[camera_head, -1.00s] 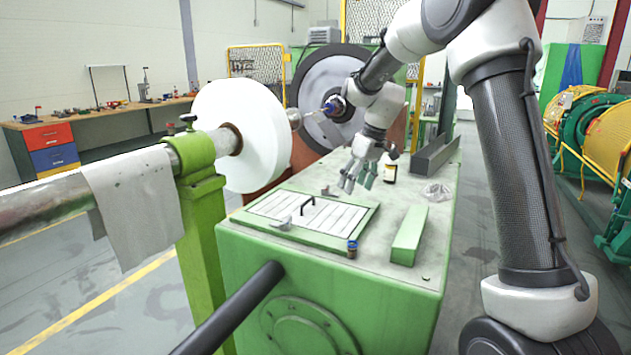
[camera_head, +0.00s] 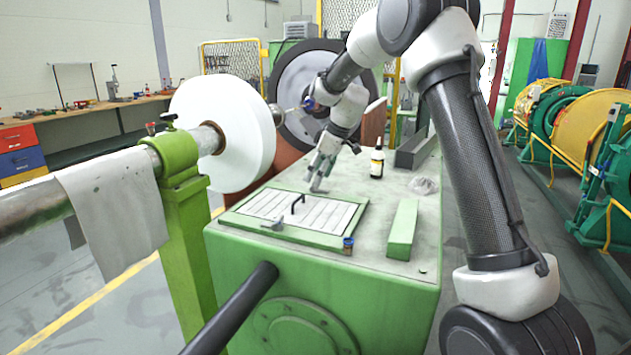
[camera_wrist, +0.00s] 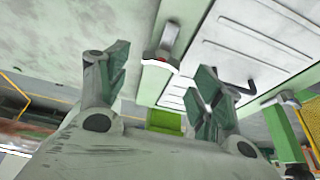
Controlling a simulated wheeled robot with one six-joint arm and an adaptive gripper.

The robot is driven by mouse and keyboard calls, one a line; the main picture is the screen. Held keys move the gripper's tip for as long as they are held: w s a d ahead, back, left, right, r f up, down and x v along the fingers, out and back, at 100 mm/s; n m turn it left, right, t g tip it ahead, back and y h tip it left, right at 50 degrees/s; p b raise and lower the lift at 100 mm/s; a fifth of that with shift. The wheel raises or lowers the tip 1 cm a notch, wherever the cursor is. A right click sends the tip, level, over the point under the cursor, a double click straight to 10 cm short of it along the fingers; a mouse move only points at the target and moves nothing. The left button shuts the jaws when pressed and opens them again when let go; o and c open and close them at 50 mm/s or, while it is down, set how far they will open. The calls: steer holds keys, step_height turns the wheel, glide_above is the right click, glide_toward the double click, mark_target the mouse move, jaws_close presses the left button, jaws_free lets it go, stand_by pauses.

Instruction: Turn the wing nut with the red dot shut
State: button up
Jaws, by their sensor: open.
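A grey metal wing nut (camera_wrist: 163,42) shows at the top middle of the wrist view, beside the white slatted cover (camera_wrist: 245,45). A small red mark shows at its near end. My gripper (camera_wrist: 157,82) is open and empty, its fingers on either side of the line to this nut and apart from it. In the head view my gripper (camera_head: 317,186) points down at the cover's far edge and hides that nut. A second wing nut (camera_head: 274,224) sits at the cover's near left edge; it also shows in the wrist view (camera_wrist: 280,98), with no red seen.
The slatted cover has a green frame (camera_head: 318,237) and a black handle (camera_head: 298,203). On the green cabinet's top stand a dark bottle (camera_head: 377,160), a small jar (camera_head: 348,245), a green bar (camera_head: 402,230) and a clear crumpled bag (camera_head: 424,185). A white reel (camera_head: 240,130) stands left.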

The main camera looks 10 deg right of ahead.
steer(key=shift+x, duration=1.35)
steer(key=c, duration=1)
